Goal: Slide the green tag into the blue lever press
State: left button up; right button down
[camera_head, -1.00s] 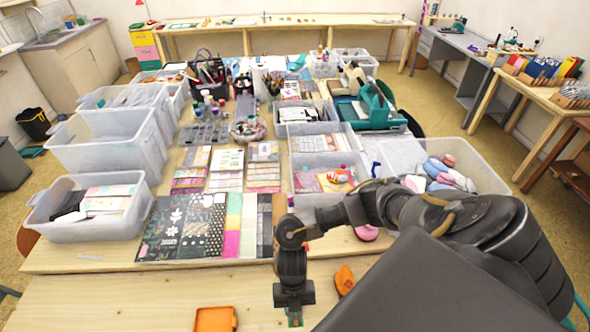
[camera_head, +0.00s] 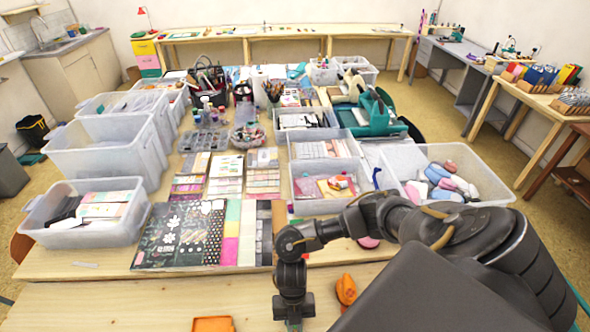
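My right gripper (camera_head: 293,322) points down over the front of the wooden table, at the bottom edge of the picture. A small green piece, which looks like the green tag (camera_head: 294,326), shows between its fingertips; most of it is hidden by the fingers and the frame edge. I cannot make out a blue lever press near the gripper. A teal machine with a lever-like arm (camera_head: 381,108) stands far back on the right of the table. My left gripper is not in view.
An orange tray (camera_head: 213,325) lies left of the gripper, cut off by the frame. An orange tool (camera_head: 346,289) lies just right of it. Patterned paper sheets (camera_head: 180,235) and clear bins (camera_head: 115,228) fill the table behind. The front left wood is bare.

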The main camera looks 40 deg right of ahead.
jog(key=shift+f+b, duration=1.1)
jog(key=shift+f, duration=0.4)
jog(key=shift+w+d+r+b, duration=0.1)
jog(key=shift+w+d+b, duration=0.25)
jog(key=shift+w+d, duration=0.35)
jog(key=shift+w+d+b, duration=0.3)
jog(key=shift+w+d, duration=0.2)
jog(key=shift+w, duration=0.4)
jog(key=c, duration=1.4)
grip_release()
jog(key=shift+r+p, duration=3.3)
jog(key=shift+r, duration=0.25)
